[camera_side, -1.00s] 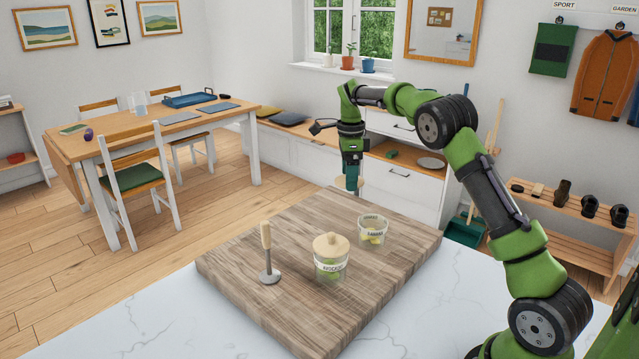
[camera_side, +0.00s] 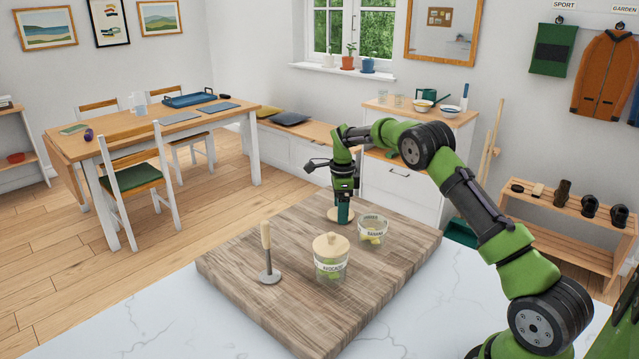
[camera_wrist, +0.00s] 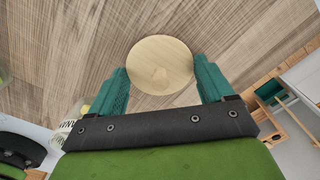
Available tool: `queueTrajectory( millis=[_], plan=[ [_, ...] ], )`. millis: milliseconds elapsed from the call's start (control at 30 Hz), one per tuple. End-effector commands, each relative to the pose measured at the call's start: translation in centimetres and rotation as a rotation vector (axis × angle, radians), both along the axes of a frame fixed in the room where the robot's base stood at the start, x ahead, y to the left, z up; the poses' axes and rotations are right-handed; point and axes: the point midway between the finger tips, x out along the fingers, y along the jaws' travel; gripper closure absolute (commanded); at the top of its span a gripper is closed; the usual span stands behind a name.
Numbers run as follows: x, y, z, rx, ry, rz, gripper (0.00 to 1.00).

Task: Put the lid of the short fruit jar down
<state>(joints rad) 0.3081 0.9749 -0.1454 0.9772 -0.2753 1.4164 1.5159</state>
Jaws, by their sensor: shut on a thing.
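The round pale wooden lid (camera_side: 333,214) is at the far part of the wooden board. My gripper (camera_side: 343,212) is over it, pointing down, and shut on it. In the wrist view the lid (camera_wrist: 160,64) shows between the two green fingers. It is at or very near the board's surface; I cannot tell if it touches. The open short jar (camera_side: 372,234), labelled for banana with yellow fruit inside, stands to the right of the lid, apart from it. Part of this jar shows at the left edge of the wrist view (camera_wrist: 66,130).
A lidded avocado jar (camera_side: 330,262) stands nearer on the board (camera_side: 300,235). A tool with an upright wooden handle (camera_side: 267,250) stands at the left on a round metal base. The board's left far part is clear. A white cabinet (camera_side: 405,190) stands behind the board.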

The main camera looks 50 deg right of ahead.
Motion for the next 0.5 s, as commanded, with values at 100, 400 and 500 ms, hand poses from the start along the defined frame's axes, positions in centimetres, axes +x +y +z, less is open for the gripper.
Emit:
queueTrajectory(
  millis=[100, 400, 500],
  plan=[
    [0.03, -0.01, -0.14, -0.001, -0.002, 0.0, 0.48],
    [0.01, 0.01, -0.54, 0.001, -0.001, 0.001, 0.48],
    [0.01, 0.01, -0.48, 0.0, -0.001, 0.001, 0.04]
  ],
)
